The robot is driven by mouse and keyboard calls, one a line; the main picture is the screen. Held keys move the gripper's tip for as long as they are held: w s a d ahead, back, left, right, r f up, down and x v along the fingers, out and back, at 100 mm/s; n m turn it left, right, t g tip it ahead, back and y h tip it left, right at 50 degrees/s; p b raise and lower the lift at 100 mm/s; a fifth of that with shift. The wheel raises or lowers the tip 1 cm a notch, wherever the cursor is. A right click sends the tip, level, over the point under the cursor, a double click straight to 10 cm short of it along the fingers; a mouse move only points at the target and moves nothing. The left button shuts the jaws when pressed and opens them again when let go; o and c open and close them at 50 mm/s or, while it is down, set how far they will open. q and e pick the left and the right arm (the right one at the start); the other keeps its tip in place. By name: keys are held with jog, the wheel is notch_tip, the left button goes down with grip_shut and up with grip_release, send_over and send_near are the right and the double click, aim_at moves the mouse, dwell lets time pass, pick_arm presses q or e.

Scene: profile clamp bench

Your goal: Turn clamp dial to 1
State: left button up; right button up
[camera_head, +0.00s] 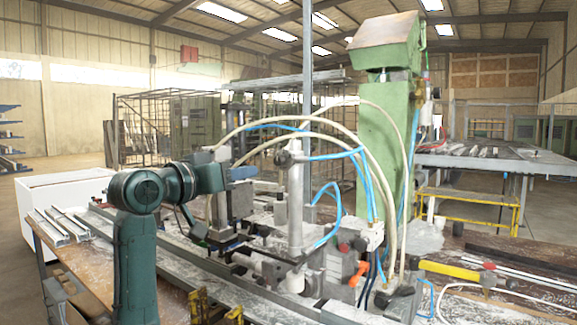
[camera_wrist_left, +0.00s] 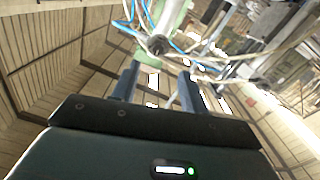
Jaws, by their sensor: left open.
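The clamp machine stands mid-bench in the head view, with an upright metal cylinder (camera_head: 296,200) and a block bearing red-orange parts (camera_head: 358,272). I cannot make out a dial or its numbers for sure. My left gripper (camera_head: 224,240) is at the left side of the machine, partly lost among its dark parts. In the left wrist view its two fingers (camera_wrist_left: 157,78) stand apart with nothing held between them. A grey cylinder with a dark round end (camera_wrist_left: 158,44) shows beyond the fingertips. My right gripper is not in view.
A green column (camera_head: 383,150) rises behind the clamp. Pale hoses (camera_head: 330,140) and blue hoses (camera_head: 335,228) loop around the machine, close to my left arm. Metal profiles (camera_head: 58,225) lie at the bench's left. A yellow-and-black handle (camera_head: 450,269) is at the right.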

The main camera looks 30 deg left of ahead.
aim_at(277, 161)
pick_arm(q)
jog(key=w+p, duration=0.1)
jog(key=w, duration=0.2)
jog(key=w+p, duration=0.1)
jog(key=w, duration=0.3)
jog(key=w+r+p, duration=0.1)
jog(key=w, duration=0.3)
jog(key=shift+d+r+p, duration=0.1)
jog(key=shift+d+p, duration=0.25)
jog(key=shift+p, duration=0.05)
jog(key=shift+w, duration=0.8)
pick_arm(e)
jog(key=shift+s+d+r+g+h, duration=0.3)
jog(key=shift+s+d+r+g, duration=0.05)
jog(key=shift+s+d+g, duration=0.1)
pick_arm(q)
grip_shut()
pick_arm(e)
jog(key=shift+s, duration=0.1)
